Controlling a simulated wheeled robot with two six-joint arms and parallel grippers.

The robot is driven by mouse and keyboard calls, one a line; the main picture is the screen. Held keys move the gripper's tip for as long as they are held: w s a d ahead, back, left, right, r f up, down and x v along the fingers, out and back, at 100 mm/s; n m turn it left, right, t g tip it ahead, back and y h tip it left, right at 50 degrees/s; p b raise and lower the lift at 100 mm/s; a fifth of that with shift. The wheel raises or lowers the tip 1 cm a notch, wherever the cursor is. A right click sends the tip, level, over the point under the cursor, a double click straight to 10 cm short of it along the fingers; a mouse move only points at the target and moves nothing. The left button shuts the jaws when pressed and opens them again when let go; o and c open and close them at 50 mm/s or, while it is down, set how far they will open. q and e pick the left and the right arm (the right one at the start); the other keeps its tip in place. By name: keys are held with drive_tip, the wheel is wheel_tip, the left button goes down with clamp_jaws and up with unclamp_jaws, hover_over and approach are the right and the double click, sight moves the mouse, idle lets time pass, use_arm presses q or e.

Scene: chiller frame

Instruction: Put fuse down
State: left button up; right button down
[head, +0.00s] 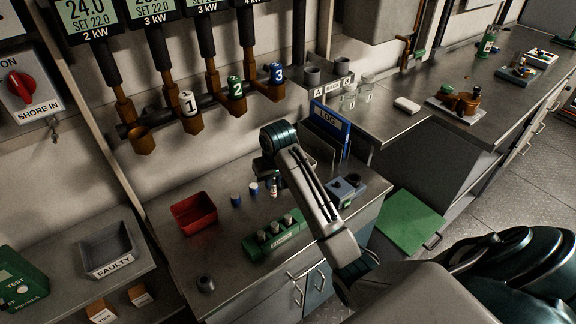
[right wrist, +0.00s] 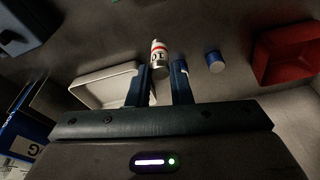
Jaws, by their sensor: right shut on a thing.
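My right gripper (head: 272,178) is low over the metal counter and shut on a small fuse (head: 273,191). In the right wrist view the fuse (right wrist: 159,54) is white with a red band and dark print, and it sits at the fingertips. I cannot tell whether its lower end touches the counter. My left gripper is not in view.
A red bin (head: 194,213) lies to the left, and a green block with several metal posts (head: 268,241) is in front. A blue LOG binder (head: 330,120) stands behind. A grey FAULTY tray (head: 107,249) is at far left.

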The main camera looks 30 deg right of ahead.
drive_tip(key=w+d+f+p, duration=0.1)
drive_tip(key=w+d+p, duration=0.1)
drive_tip(key=w+d, duration=0.1)
drive_tip(key=w+d+f+p, duration=0.2)
drive_tip(key=d, duration=0.4)
drive_tip(key=w+d+f+p, duration=0.1)
drive_tip(key=w+d+p, duration=0.1)
drive_tip(key=w+d, duration=0.1)
drive_tip(key=shift+w+d+f, duration=0.3)
drive_tip(key=shift+w+d, duration=0.05)
drive_tip(key=shift+d, duration=0.35)
drive_tip(key=shift+f, duration=0.4)
drive_tip(key=c, duration=1.3)
unclamp_jaws()
drive_tip(key=shift+r, duration=0.1)
drive_tip(key=b+v, duration=0.2)
drive_tip(key=v, duration=1)
drive_tip(key=shift+w, duration=0.15)
